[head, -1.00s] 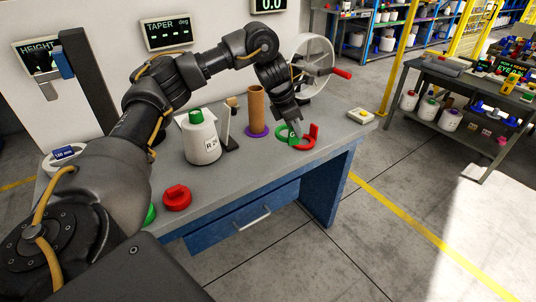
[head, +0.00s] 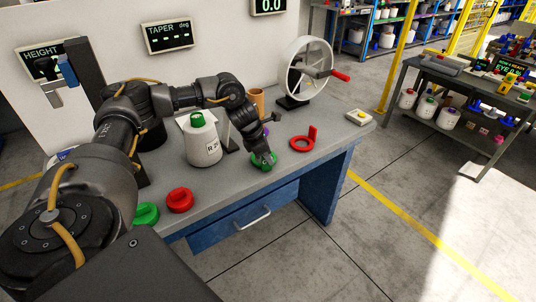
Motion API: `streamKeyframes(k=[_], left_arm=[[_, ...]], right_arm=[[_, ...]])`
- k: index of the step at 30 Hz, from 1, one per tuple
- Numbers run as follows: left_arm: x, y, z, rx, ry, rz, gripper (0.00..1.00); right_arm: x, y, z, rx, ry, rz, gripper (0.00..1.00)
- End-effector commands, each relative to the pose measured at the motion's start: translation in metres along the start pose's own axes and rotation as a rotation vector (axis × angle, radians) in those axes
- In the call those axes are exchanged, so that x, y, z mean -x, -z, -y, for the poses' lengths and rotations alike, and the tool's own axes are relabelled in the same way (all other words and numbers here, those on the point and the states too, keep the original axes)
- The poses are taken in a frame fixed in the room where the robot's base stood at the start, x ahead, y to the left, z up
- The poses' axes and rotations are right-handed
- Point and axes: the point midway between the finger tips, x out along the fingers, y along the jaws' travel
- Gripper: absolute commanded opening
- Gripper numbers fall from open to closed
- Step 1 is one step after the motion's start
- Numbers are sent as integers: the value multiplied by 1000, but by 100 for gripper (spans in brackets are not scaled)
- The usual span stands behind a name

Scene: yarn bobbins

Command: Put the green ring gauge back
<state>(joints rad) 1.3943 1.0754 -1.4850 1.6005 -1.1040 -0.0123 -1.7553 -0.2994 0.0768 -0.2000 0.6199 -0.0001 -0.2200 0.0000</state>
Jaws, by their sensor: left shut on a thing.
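The green ring gauge (head: 263,163) is in the jaws of my left gripper (head: 262,156), near the front edge of the grey bench. The gripper points down and hides part of the ring. I cannot tell whether the ring touches the bench top. A red ring gauge (head: 303,144) with an upright tab lies on the bench to the right of the gripper, apart from it. A round green piece (head: 146,214) and a round red piece (head: 180,201) sit side by side at the bench's front left. My right gripper is not in view.
A white bobbin with a green top (head: 204,144) stands left of the gripper. A brown tube (head: 257,97) stands behind my arm, partly hidden. A white wheel with a red handle (head: 306,67) is at the back. The bench top (head: 225,182) is clear at the front middle.

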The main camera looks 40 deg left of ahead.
Motion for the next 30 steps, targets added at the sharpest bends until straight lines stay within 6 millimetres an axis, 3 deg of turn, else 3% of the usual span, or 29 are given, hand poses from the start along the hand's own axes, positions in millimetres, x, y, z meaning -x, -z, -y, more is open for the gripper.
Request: streamKeyframes(k=[10, 11, 16, 26, 30], left_arm=[[-4, 1, 0, -1, 0, 1, 0], [-4, 1, 0, -1, 0, 0, 12], [-3, 1, 0, -1, 0, 0, 32], [0, 0, 0, -1, -1, 1, 32], [17, 0, -1, -1, -3, 4, 32]], right_arm=[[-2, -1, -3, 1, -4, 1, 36], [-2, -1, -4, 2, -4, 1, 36], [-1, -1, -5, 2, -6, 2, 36], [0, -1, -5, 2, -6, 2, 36], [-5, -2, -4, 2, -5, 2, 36]])
